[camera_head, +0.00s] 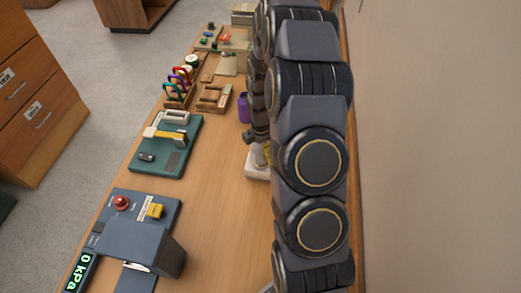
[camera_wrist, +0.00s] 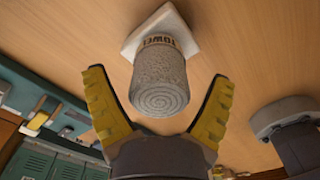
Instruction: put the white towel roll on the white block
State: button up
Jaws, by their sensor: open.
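The white towel roll (camera_wrist: 160,75) is a grey-white textured cylinder with a spiral end and a dark-lettered band. In the wrist view its spiral end faces me, and its banded far end appears to rest on the white block (camera_wrist: 188,31). The block lies on the wooden table. My gripper (camera_wrist: 158,78) is open, its yellow-padded fingers on either side of the roll's near end, with gaps visible. In the head view the roll (camera_head: 258,157) and block (camera_head: 256,174) are partly hidden by my arm, so contact there is hard to judge.
A purple container (camera_head: 244,107) stands behind the block. A green board with tools (camera_head: 150,165), a blue-grey device with a red button (camera_head: 143,250) and a rack of coloured carabiners (camera_head: 178,86) line the table's left side. Mid-table is clear. A wall runs along the right.

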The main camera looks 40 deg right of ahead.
aim_at(260, 145)
notch_tip(260, 145, up, 11)
jog(key=shift+f, duration=0.2)
jog(key=shift+a+r, duration=0.15)
jog(key=shift+r, duration=0.6)
jog(key=s+a+r+m+g, duration=0.1)
jog(key=s+a+r+m, duration=0.4)
jog(key=s+a+m, duration=0.3)
jog(key=s+a+r+m, duration=0.5)
jog(key=s+a+m, duration=0.4)
jog(key=s, duration=0.5)
jog(key=shift+s+m+g, duration=0.4)
jog(key=shift+m, duration=0.1)
